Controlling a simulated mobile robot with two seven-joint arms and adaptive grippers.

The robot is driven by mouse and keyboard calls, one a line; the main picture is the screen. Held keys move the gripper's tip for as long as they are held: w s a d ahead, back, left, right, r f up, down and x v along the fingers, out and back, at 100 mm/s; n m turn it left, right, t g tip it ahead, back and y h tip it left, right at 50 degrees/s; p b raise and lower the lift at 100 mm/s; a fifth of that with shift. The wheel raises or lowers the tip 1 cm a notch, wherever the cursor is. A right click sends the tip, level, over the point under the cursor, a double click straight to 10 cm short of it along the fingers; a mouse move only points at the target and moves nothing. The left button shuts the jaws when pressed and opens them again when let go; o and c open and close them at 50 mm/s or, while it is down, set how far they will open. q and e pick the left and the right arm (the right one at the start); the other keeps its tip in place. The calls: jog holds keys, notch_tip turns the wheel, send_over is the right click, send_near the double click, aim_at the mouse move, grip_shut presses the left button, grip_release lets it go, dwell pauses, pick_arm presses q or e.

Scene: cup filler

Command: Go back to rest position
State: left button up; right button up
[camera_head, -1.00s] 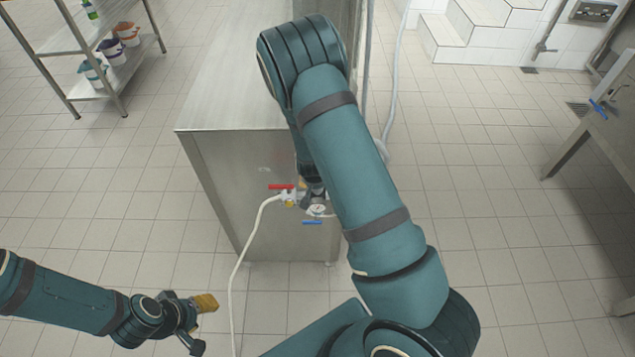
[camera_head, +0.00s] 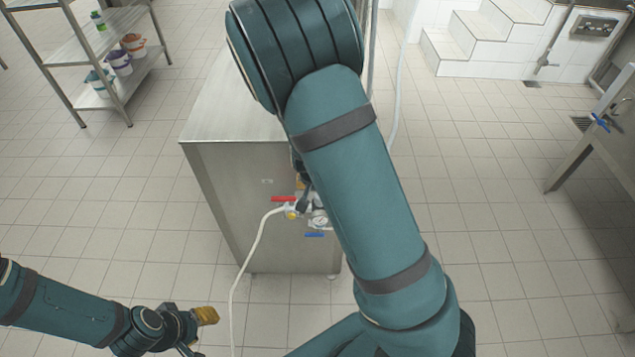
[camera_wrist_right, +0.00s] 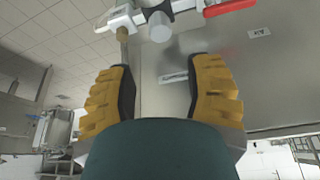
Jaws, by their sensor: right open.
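My right arm fills the middle of the head view, and its gripper (camera_head: 301,188) is mostly hidden behind the arm, near the red-handled valve (camera_head: 284,199) on the steel cabinet's front. In the right wrist view the right gripper (camera_wrist_right: 162,85) has its yellow-padded fingers wide apart with nothing between them. The valve's red handle (camera_wrist_right: 228,7) and white fitting (camera_wrist_right: 122,20) lie beyond the fingertips, apart from them. My left gripper (camera_head: 203,332) is at the lower left over the floor. Its fingers look spread and empty, with the lower one cut by the frame edge.
The steel cabinet (camera_head: 215,190) stands under my right arm. A white hose (camera_head: 242,265) hangs from the valve to the floor, beside a gauge and blue handle (camera_head: 314,235). A shelf with buckets (camera_head: 130,80) is upper left. A steel table (camera_head: 590,145) is right. Tiled floor is open around.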

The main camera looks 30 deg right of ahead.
jog(key=shift+r, duration=0.2)
dwell(0.4)
jog(key=s+a+f+n+g+y, duration=0.2)
jog(key=s+a+f+n+y, duration=0.15)
jog(key=s+a+f, duration=0.65)
jog(key=s+a+f+n+y, duration=0.1)
jog(key=s+a+n+y, duration=0.2)
jog(key=a, duration=0.6)
jog(key=shift+s+f, duration=0.3)
jog(key=shift+f, duration=0.1)
jog(key=shift+d, duration=0.1)
dwell(1.0)
